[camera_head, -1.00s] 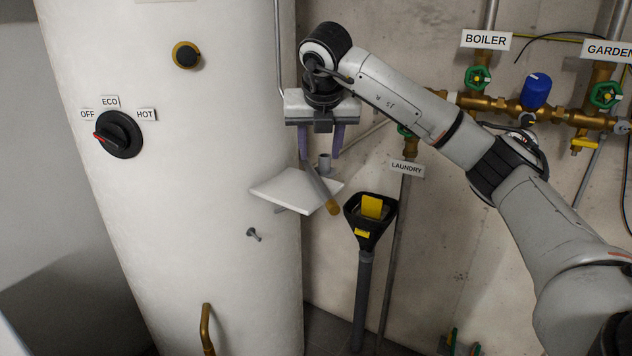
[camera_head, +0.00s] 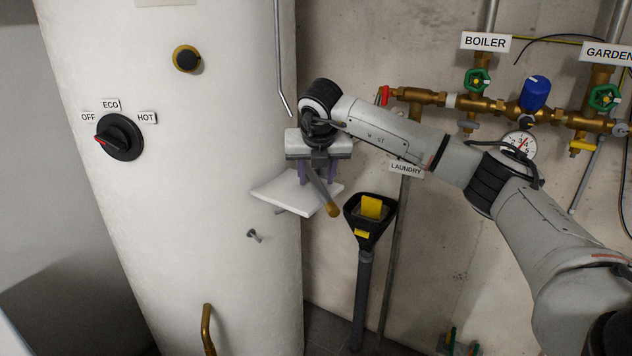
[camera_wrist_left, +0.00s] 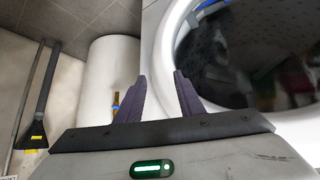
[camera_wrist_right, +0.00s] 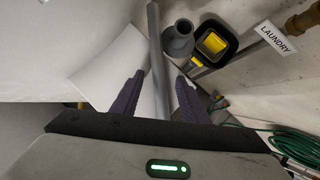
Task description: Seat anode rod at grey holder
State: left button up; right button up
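The anode rod (camera_head: 321,190) is a slim grey rod with a brass-coloured end, lying slanted across a white shelf (camera_head: 275,192) beside the boiler, its brass end past the shelf edge. My right gripper (camera_head: 317,178) is just above the shelf, pointing down. In the right wrist view its fingers (camera_wrist_right: 160,92) are open, with the rod (camera_wrist_right: 156,50) running between them and gaps at both sides. The grey holder (camera_wrist_right: 178,42), a small upright cup, stands right of the rod there; in the head view my gripper hides it. My left gripper (camera_wrist_left: 157,85) is open and empty, away from this.
A black funnel (camera_head: 353,212) with a yellow piece in it stands right of the shelf on a grey pipe. The white boiler (camera_head: 200,230) is close on the left. Brass pipes with valves (camera_head: 500,104) run along the wall. A green hose (camera_wrist_right: 295,145) lies lower right.

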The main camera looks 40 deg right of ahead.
grip_shut()
